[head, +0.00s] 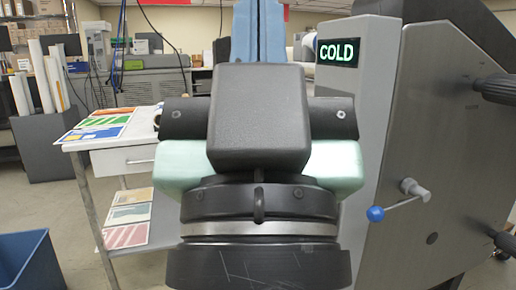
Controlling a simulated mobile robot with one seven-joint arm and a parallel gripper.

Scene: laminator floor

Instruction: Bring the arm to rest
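My gripper (258,30) fills the middle of the head view, seen from behind and close up. Its black housing and pale green body stand over a dark round wrist with a silver ring. Two light blue fingers point up and away from me, side by side with only a thin dark line between them. They look shut, with nothing visible between them. The fingertips run out of the top of the picture. The rest of my arm is out of view below.
A grey laminator (445,130) with a lit COLD display (338,52) and a blue-knobbed crank (376,213) stands close on the right. A white table (120,162) with colored prints (103,130) stands at left. A blue bin (30,262) is at lower left. Open floor shows at far left.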

